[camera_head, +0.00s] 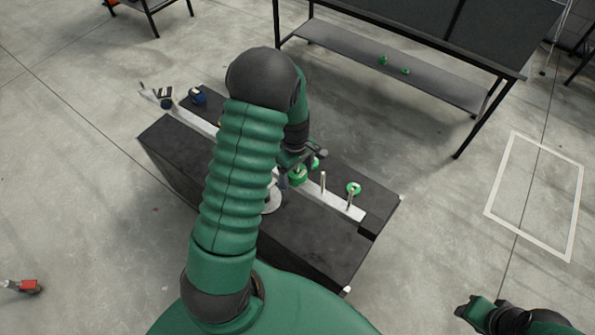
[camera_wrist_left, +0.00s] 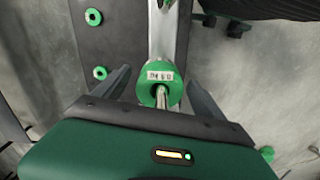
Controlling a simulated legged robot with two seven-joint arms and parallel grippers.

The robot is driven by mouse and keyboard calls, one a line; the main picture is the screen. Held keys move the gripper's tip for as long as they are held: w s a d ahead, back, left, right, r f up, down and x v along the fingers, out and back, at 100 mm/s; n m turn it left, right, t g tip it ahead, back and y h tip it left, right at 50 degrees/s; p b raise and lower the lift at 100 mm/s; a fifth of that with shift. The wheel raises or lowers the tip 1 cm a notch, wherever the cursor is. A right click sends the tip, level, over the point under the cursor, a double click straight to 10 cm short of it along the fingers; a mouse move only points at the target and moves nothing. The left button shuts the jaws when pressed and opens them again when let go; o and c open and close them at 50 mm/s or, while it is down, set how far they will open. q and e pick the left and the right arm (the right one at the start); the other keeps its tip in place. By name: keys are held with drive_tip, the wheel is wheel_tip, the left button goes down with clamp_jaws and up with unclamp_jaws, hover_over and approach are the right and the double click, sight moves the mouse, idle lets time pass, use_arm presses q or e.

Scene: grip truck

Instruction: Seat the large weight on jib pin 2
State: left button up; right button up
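The large green weight (camera_head: 298,175) sits at the white strip (camera_head: 335,192) on the black bench, beside my left gripper (camera_head: 289,170). In the left wrist view, the green weight (camera_wrist_left: 153,92) has a white label, and a metal pin (camera_wrist_left: 162,98) rises at its middle; the weight appears to be around it. My left gripper (camera_wrist_left: 161,92) is open, its fingers apart on both sides of the weight. Two bare upright pins, one in the middle (camera_head: 323,182) and one at the right (camera_head: 350,200), show along the strip. I cannot tell the pin numbers. My right gripper (camera_head: 470,308) is at the lower right, its fingers unclear.
Small green rings lie on the bench, one near the right pin (camera_head: 354,188) and one behind the large weight (camera_head: 315,163). A pale disc (camera_head: 272,201) is partly hidden by my left arm. Blue items (camera_head: 198,96) lie at the far left end. A dark table (camera_head: 420,30) stands behind.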

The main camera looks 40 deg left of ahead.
use_arm(q)
drive_tip(key=r+b, duration=0.1)
drive_tip(key=r, duration=1)
drive_tip(key=r+b, duration=0.1)
drive_tip(key=r, duration=0.4)
drive_tip(key=shift+a+r+b, duration=0.3)
drive_tip(key=shift+a+r, duration=0.05)
drive_tip(key=shift+r, duration=0.05)
drive_tip(key=s+d+f+m+t, duration=0.1)
drive_tip(key=s+d+f+m, duration=0.3)
drive_tip(key=d+m, duration=0.4)
drive_tip(key=s+d+f+m+t, duration=0.1)
drive_tip(key=s+d+f+m, duration=0.2)
drive_tip(key=d+m, duration=0.55)
wheel_tip(320, 180, down, 9)
drive_tip(key=b, duration=0.8)
drive_tip(key=shift+s+d+r+t, duration=0.2)
drive_tip(key=shift+s+d+t, duration=0.1)
drive_tip(key=shift+s, duration=0.15)
